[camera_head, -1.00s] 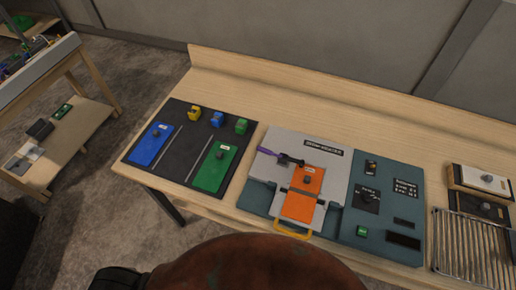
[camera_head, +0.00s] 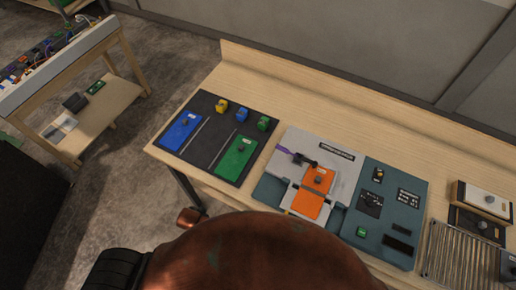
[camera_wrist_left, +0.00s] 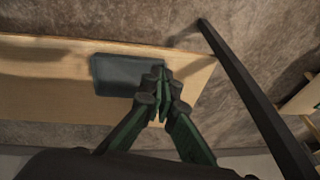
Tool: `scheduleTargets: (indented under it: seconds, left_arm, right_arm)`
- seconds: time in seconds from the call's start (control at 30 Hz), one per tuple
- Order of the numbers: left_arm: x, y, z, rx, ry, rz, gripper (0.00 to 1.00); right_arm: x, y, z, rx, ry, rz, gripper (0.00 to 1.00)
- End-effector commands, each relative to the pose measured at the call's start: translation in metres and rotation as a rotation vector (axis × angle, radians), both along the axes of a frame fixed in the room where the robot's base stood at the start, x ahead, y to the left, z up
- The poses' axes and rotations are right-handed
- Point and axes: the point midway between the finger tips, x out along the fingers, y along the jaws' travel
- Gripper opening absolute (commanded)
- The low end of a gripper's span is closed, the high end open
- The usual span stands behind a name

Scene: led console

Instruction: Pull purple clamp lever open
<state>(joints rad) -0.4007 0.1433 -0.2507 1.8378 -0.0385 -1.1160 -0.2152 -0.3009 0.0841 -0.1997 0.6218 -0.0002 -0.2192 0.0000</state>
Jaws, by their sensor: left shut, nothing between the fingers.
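The purple clamp lever (camera_head: 289,152) lies on the grey heater plate (camera_head: 335,159) in the head view, its purple end toward the left and its dark pivot beside the orange block (camera_head: 314,191). Neither gripper shows in the head view, so none is at the lever there. In the left wrist view my left gripper (camera_wrist_left: 160,88) is shut and empty. Its fingertips appear over or near a dark grey box (camera_wrist_left: 115,75); the gap between them cannot be told. The lever is not visible in the wrist view. My right gripper is out of view.
A dark mat with a blue plate (camera_head: 181,132), a green plate (camera_head: 236,157) and small coloured blocks lies left of the heater. A teal control panel (camera_head: 385,215) is to its right, then a wire rack (camera_head: 465,255). A side bench (camera_head: 90,125) stands at far left.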

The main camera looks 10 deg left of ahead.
Motion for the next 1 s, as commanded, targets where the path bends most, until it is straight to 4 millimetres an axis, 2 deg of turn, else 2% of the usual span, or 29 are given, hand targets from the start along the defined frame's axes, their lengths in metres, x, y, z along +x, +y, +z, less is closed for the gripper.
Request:
scheduleTargets:
  seconds: [0.03, 0.1, 0.27, 0.3, 0.4, 0.57, 0.77, 0.87, 1.0]
  left_arm:
    - [0.005, -0.002, 0.031, 0.004, -0.016, -0.013, 0.0]
    - [0.01, -0.004, 0.062, 0.012, -0.029, -0.032, 0.0]
    - [0.026, -0.017, 0.133, 0.049, -0.072, -0.14, 0.0]
    - [0.033, -0.025, 0.153, 0.069, -0.089, -0.203, 0.0]
    - [0.052, -0.047, 0.184, 0.139, -0.126, -0.391, 0.0]
    - [0.083, -0.084, 0.211, 0.272, -0.182, -0.698, 0.0]
    - [0.123, -0.141, 0.238, 0.521, -0.258, -1.163, 0.0]
    - [0.144, -0.178, 0.252, 0.724, -0.294, -1.469, 0.0]
    - [0.167, -0.23, 0.271, 1.114, -0.316, -1.938, 0.0]
  right_arm:
    - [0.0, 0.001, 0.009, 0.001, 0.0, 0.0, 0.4]
    - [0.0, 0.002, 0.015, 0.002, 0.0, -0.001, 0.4]
    - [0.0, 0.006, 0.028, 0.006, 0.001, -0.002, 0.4]
    - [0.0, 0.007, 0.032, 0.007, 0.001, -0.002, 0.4]
    - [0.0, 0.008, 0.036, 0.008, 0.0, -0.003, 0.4]
    - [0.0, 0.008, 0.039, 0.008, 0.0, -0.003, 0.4]
    - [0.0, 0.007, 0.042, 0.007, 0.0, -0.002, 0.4]
    - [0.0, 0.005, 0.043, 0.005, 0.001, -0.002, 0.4]
    - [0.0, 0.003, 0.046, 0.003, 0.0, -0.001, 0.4]
